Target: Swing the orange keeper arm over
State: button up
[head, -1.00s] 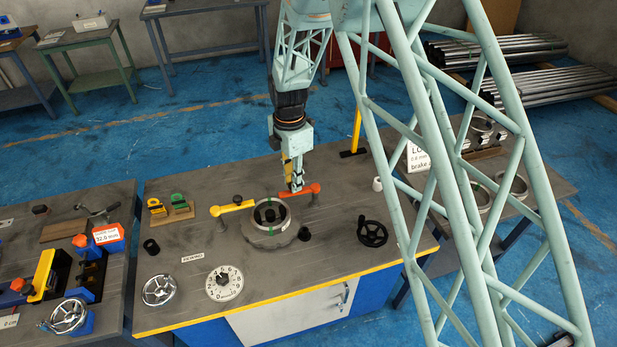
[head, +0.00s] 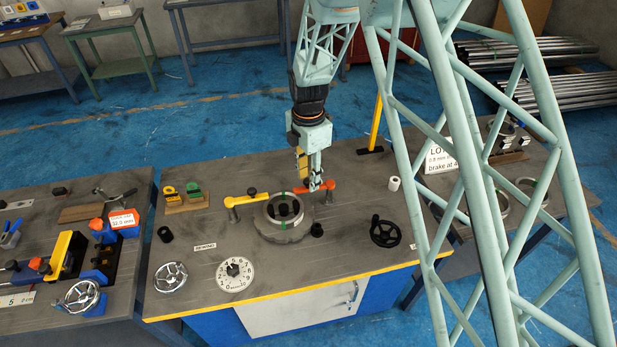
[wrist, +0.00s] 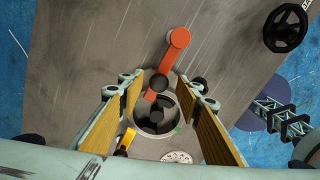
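The orange keeper arm (head: 325,185) sits on a post at the right of the round chuck ring (head: 269,222), its free end pointing left towards the ring's back edge. In the wrist view the orange arm (wrist: 170,58) runs from its round pivot end down to the ring (wrist: 178,125), with a black knob near its free end. My gripper (head: 315,187) is above the orange arm; whether it touches is unclear. In the wrist view my gripper (wrist: 163,92) is open, its yellow-padded fingers wide apart with nothing held between them. A yellow keeper arm (head: 241,200) lies left of the ring.
A black handwheel (head: 385,232) and a white cylinder (head: 393,184) stand to the right. A numbered dial (head: 235,274) and a silver handwheel (head: 170,277) are at the front left. Yellow and green blocks (head: 182,196) stand behind left. The bench top between them is mostly bare.

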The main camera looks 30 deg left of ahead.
aim_at(308, 180)
jog(key=shift+r, duration=0.15)
notch_tip(308, 180, up, 12)
dwell(1.0)
dwell(0.5)
